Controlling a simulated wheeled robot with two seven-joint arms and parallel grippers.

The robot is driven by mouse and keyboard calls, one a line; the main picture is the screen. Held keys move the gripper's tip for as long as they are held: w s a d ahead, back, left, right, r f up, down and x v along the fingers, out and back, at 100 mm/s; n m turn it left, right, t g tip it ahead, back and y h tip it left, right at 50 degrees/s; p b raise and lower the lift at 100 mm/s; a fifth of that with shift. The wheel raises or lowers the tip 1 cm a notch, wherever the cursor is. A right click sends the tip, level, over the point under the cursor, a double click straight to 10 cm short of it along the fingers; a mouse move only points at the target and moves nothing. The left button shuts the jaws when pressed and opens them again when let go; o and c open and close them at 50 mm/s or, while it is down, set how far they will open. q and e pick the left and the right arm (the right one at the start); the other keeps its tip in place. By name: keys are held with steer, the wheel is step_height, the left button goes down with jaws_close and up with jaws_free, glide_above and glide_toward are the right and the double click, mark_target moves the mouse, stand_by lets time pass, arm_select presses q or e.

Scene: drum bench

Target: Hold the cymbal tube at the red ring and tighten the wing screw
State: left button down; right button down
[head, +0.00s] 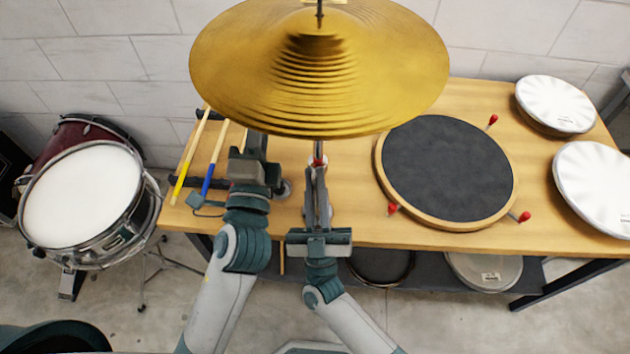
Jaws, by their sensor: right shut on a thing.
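The gold cymbal (240,60) hangs over the bench, and its tube (318,148) comes down below its front edge. A small red band, the red ring (318,160), shows on the tube. My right gripper (317,178) reaches up from the front with its fingers on the tube just below the red band, shut on it. My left gripper (255,150) is to the left of the tube, near the cymbal's front edge and apart from the tube. Its fingertips are not clear, so I cannot tell its opening. I cannot make out the wing screw.
The wooden bench (345,225) carries a black practice pad (445,165) with red knobs to the right and white drum heads (555,103) at the far right. Drumsticks (192,155) lie on the left. A snare drum (82,195) stands left of the bench.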

arm_select(q)
steer(key=shift+r, duration=0.2)
arm_select(e)
steer(key=m+h, duration=0.2)
steer(key=m, duration=0.1)
steer(key=shift+t+h, duration=0.3)
steer(key=shift+h, duration=0.1)
steer(key=c, duration=1.9)
jaws_free()
steer(key=shift+o, duration=0.2)
steer(key=shift+s+f, duration=0.1)
steer(key=shift+f, duration=0.05)
steer(key=v, duration=1.1)
steer(key=shift+s+f, duration=0.25)
steer(key=shift+s, duration=0.05)
steer(key=shift+d, duration=0.1)
